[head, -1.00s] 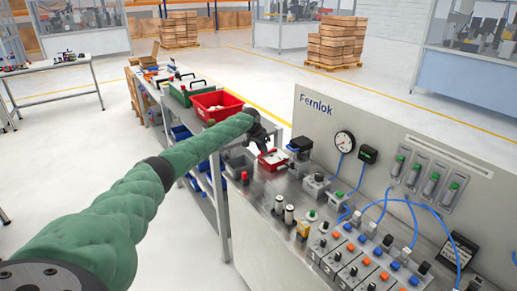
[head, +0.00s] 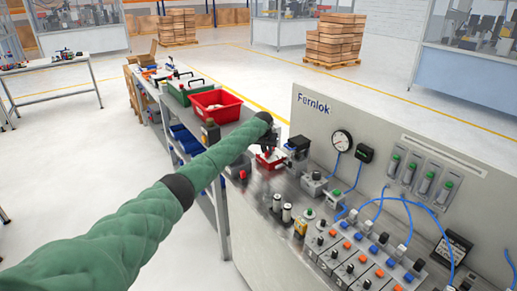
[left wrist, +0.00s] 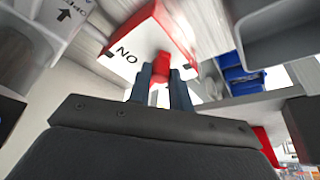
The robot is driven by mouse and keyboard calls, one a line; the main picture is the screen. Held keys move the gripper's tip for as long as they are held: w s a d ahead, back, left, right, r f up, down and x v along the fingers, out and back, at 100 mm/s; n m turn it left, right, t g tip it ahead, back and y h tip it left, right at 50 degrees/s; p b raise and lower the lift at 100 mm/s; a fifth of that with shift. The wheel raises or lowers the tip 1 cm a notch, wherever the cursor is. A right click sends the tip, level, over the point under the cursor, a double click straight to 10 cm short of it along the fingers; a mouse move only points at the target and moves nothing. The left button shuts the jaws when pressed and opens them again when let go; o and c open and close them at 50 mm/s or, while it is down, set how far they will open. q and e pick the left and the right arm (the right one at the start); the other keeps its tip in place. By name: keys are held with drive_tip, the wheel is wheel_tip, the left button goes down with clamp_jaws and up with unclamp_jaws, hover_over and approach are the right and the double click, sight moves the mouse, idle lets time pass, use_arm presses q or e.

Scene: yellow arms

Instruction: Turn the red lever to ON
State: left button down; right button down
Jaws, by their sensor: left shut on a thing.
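The red lever (left wrist: 162,66) shows in the left wrist view between the two dark fingers of my left gripper (left wrist: 161,84), which are shut on it. Just behind it is a white plate (left wrist: 138,35) with red sides, marked ON, upside down in this view. In the head view my left gripper (head: 268,143) is over the red and white unit (head: 268,163) at the far left of the grey bench; the lever is hidden there. My right gripper is not in view.
The grey Fernlok panel (head: 340,120) stands behind the bench, with a gauge (head: 341,140) and blue hoses. Several valves and buttons (head: 350,255) fill the bench front. A red bin (head: 215,105) stands on the shelf to the left.

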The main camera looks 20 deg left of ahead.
use_arm(q)
drive_tip(key=shift+d+n, duration=0.2)
drive_tip(key=shift+n, duration=0.1)
drive_tip(key=shift+d+n+p, duration=0.2)
drive_tip(key=shift+n+p, duration=0.1)
drive_tip(key=shift+y, duration=0.3)
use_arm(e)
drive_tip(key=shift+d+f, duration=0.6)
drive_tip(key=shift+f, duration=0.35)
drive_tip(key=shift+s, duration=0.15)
use_arm(q)
drive_tip(key=c, duration=1.4)
unclamp_jaws()
drive_tip(key=shift+o, duration=0.6)
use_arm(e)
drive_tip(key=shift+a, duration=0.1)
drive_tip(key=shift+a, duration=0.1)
